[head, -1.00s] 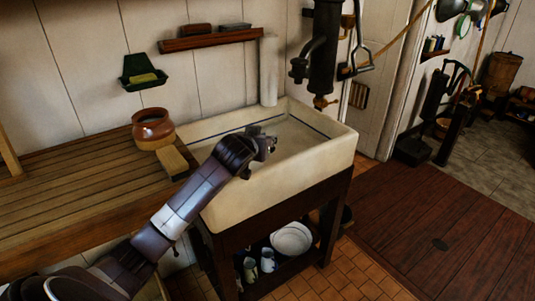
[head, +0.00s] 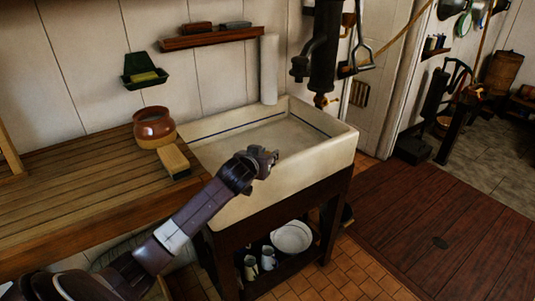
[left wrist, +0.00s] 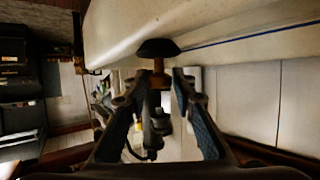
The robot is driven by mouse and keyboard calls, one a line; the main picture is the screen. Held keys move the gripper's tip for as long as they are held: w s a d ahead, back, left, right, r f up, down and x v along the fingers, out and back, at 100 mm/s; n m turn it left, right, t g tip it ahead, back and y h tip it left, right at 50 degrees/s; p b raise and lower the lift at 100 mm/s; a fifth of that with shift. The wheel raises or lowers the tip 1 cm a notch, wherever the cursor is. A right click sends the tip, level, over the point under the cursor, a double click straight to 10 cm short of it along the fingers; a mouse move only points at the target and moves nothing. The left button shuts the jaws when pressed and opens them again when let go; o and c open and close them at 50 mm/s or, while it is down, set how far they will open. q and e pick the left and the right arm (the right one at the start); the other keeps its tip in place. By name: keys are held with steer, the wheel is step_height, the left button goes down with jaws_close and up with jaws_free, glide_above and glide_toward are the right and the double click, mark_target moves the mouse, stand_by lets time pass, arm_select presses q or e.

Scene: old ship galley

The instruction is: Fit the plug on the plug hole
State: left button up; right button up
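My left gripper (head: 264,159) is over the front part of the cream sink (head: 335,160), near its front wall. In the left wrist view, the plug (left wrist: 157,48) shows as a black dome on a brass stem. The stem sits between the two fingertips of my left gripper (left wrist: 159,80), which appear closed on it. The dome points away from the gripper, with the sink's pale wall (left wrist: 240,15) behind it. I cannot make out the plug hole in either view. My right gripper is not in view.
A dark pump (head: 322,55) hangs over the sink's back right. A shelf under the sink holds a white bowl (head: 291,237) and mugs.

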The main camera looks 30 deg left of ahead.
arm_select(q)
steer(key=shift+o, duration=1)
steer(key=shift+r, duration=0.2)
steer(key=shift+s, duration=0.25)
steer(key=b+v, duration=0.1)
steer(key=v, duration=1)
steer(key=shift+s+r, duration=0.15)
steer(key=shift+r, duration=0.1)
steer(key=shift+d+f, duration=0.1)
